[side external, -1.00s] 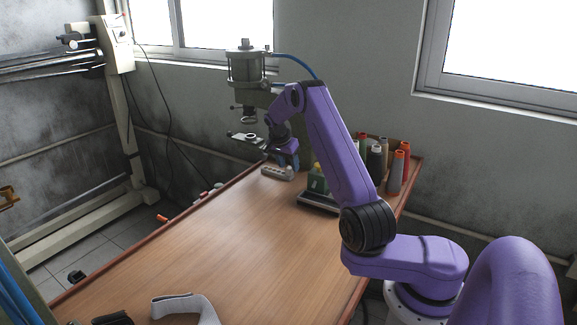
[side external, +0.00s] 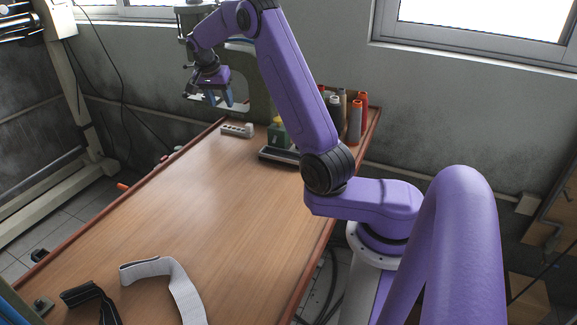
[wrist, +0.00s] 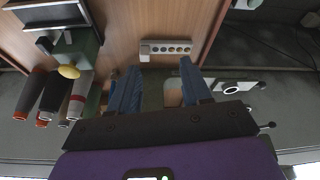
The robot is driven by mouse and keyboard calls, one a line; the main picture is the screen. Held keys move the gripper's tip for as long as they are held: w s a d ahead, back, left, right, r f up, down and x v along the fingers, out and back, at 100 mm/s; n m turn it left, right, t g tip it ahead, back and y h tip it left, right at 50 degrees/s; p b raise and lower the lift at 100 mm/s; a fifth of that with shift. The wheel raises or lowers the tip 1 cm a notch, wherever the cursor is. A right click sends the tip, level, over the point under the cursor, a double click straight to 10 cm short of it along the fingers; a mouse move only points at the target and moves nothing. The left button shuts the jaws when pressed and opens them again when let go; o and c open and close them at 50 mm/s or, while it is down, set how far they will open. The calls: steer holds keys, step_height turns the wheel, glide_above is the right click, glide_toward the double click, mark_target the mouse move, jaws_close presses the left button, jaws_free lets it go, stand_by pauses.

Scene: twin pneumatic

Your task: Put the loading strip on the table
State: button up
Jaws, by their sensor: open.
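The loading strip (side external: 237,130), a small pale bar with a row of holes, lies flat on the far end of the wooden table (side external: 200,200). In the wrist view the strip (wrist: 166,48) lies beyond my fingertips, its row of round holes facing up. My gripper (side external: 221,102) is above and a little left of the strip in the side view, apart from it. Its two blue fingers are spread with nothing between them, as the wrist view also shows for my gripper (wrist: 157,68).
A press machine stands behind my gripper at the table's far end. A green device (side external: 278,134) with a yellow top and several thread spools (side external: 356,122) stand at the right. A white strap (side external: 172,272) and a black strap (side external: 92,297) lie at the front. The table's middle is clear.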

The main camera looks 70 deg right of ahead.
steer(key=a+r+n+t+y, duration=0.15)
steer(key=a+n, duration=0.55)
steer(key=a, duration=0.8)
steer(key=s+a+n+y, duration=0.1)
steer(key=s+a+n, duration=0.65)
steer(key=a, duration=0.25)
steer(key=s+a+f+n+g+y, duration=0.1)
steer(key=s+n, duration=0.6)
steer(key=s, duration=0.8)
steer(key=s+a+f+n+g+y, duration=0.1)
steer(key=s+n, duration=0.5)
steer(key=s, duration=0.9)
steer(key=shift+a+f+n, duration=0.25)
steer(key=shift+a+n, duration=0.1)
steer(key=shift+a, duration=0.15)
